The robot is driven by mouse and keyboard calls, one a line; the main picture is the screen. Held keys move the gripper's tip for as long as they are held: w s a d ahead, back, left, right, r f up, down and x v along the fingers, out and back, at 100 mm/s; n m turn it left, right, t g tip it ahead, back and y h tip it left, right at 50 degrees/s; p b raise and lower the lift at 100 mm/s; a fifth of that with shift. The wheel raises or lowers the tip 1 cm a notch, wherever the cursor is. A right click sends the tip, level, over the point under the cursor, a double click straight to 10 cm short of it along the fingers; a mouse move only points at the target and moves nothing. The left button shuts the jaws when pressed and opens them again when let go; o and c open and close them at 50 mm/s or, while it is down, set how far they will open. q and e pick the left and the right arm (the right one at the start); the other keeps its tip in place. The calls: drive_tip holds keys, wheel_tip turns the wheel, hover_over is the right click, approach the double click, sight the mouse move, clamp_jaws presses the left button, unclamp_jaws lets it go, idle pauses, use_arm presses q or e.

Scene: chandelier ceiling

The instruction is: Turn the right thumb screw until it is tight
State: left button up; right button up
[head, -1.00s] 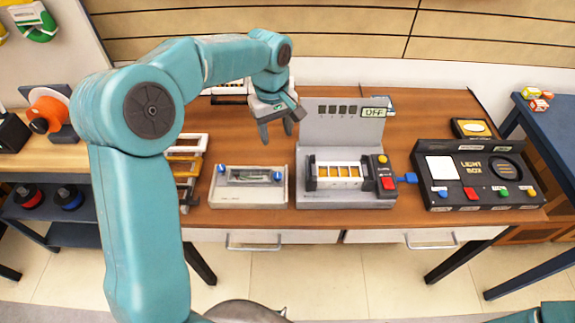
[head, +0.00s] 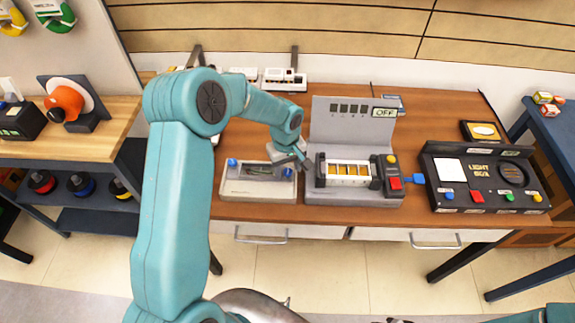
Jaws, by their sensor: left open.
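A pale box (head: 257,195) with a recessed panel stands at the front of the wooden table, left of centre. It carries two blue thumb screws. The left thumb screw (head: 232,162) is in plain view; the right thumb screw (head: 288,172) shows only partly below my gripper. My left gripper (head: 289,164) is open and low over the right end of the box, at the right screw. I cannot tell whether its fingers touch the screw. My right gripper is not in view.
A grey device (head: 354,196) with an upright panel reading OFF stands close to the right of the box. A black light box (head: 480,196) is farther right. White devices (head: 284,80) stand behind. A side table with an orange object (head: 66,103) is at the left.

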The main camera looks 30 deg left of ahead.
use_arm(q)
drive_tip(key=shift+s+a, duration=0.1)
drive_tip(key=shift+s, duration=0.05)
drive_tip(key=shift+w+f, duration=0.1)
drive_tip(key=shift+w, duration=0.15)
drive_tip(key=c, duration=0.7)
clamp_jaws()
drive_tip(key=shift+s, duration=0.1)
